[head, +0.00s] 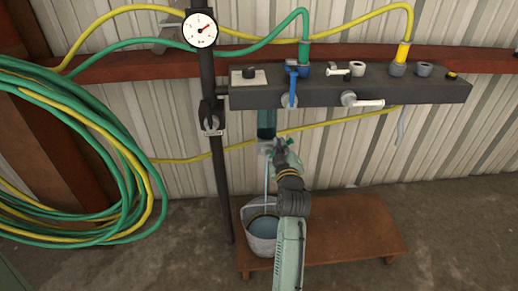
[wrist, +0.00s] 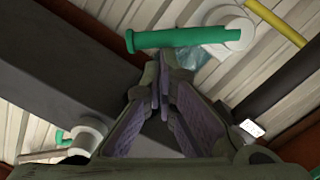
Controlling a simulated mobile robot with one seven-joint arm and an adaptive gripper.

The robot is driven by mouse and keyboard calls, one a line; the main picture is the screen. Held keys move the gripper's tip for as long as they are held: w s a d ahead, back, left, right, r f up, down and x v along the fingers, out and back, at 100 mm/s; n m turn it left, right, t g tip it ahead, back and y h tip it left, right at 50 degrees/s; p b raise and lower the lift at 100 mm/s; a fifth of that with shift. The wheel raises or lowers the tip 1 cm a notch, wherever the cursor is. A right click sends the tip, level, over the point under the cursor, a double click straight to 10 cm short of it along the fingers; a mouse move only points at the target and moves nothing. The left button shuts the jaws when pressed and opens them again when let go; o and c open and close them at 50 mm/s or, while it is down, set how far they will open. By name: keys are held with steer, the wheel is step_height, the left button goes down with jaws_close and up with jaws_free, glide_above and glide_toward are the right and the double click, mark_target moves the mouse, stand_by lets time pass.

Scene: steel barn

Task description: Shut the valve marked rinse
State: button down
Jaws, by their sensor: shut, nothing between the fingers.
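My gripper (head: 277,145) is shut and empty below the dark manifold bar (head: 390,90), in front of the wall. In the wrist view, the closed fingertips (wrist: 160,82) are just below a green lever (wrist: 185,38) on a pale valve body (wrist: 232,28); I cannot tell if they touch. On the bar's front, one valve has a blue lever (head: 292,90) pointing down and another has a white lever (head: 368,102) pointing right. A black valve (head: 208,116) sits on the upright pipe. No marking reading rinse is legible.
A thin stream (head: 266,182) falls into a grey bucket (head: 262,243) on a low wooden platform (head: 350,225). Coiled green and yellow hoses (head: 130,195) hang at the left. The floor at right is clear.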

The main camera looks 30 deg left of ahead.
steer(key=d+f+m+b, duration=0.1)
steer(key=m, duration=0.1)
steer(key=w+d+f+m+b, duration=0.1)
steer(key=m, duration=0.1)
steer(key=w+d+f+m+b, duration=0.1)
steer(key=m, duration=0.1)
steer(key=shift+f, duration=0.35)
stand_by(0.6)
steer(key=s+d+r, duration=0.4)
steer(key=s+d, duration=0.2)
steer(key=s, duration=0.2)
steer(key=shift+s+r, duration=0.15)
steer(key=shift+s, duration=0.25)
